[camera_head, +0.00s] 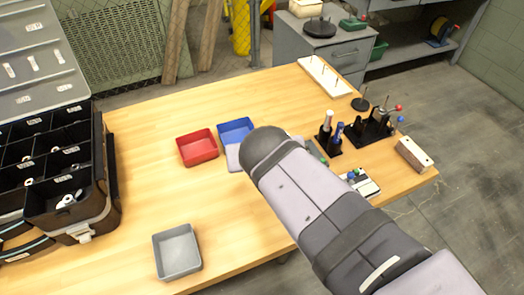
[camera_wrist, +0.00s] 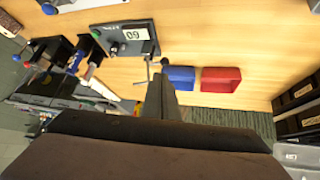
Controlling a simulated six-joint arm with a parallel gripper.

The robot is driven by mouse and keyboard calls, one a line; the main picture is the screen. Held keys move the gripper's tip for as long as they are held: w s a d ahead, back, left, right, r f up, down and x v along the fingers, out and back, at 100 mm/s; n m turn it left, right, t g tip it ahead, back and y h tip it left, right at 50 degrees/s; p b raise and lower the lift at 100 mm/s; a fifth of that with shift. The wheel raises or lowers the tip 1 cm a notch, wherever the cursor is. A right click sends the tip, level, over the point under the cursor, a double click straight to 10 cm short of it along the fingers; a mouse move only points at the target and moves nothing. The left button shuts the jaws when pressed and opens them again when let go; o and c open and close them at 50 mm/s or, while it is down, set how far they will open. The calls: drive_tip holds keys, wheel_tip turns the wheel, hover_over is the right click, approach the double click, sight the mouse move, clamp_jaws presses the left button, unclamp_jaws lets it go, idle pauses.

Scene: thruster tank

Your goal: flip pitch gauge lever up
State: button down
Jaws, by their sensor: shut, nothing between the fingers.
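In the wrist view a grey gauge plate (camera_wrist: 112,40) with a white number label lies on the wooden table. A thin metal rod (camera_wrist: 148,68), perhaps its lever, sticks out at its lower right edge. My gripper (camera_wrist: 163,74) is shut and empty, its tips close to this rod at the right; I cannot tell whether they touch it. A small dark knob (camera_wrist: 164,62) shows just above the tips. In the head view my arm covers my gripper and most of the gauge.
A blue tray (camera_head: 236,131) and a red tray (camera_head: 197,148) stand beside my arm. A grey tray (camera_head: 177,252) is at the front. Black tool holders (camera_head: 368,128) and a wooden block (camera_head: 413,154) are at the right. A black compartment case (camera_head: 72,200) is at the left.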

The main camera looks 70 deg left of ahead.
drive_tip(key=s+d+r+b, duration=0.1)
drive_tip(key=s+d+b, duration=0.1)
drive_tip(key=s+d, duration=0.4)
drive_tip(key=shift+s+d+r+b, duration=0.2)
drive_tip(key=shift+s+b, duration=0.15)
drive_tip(key=shift+s, duration=0.75)
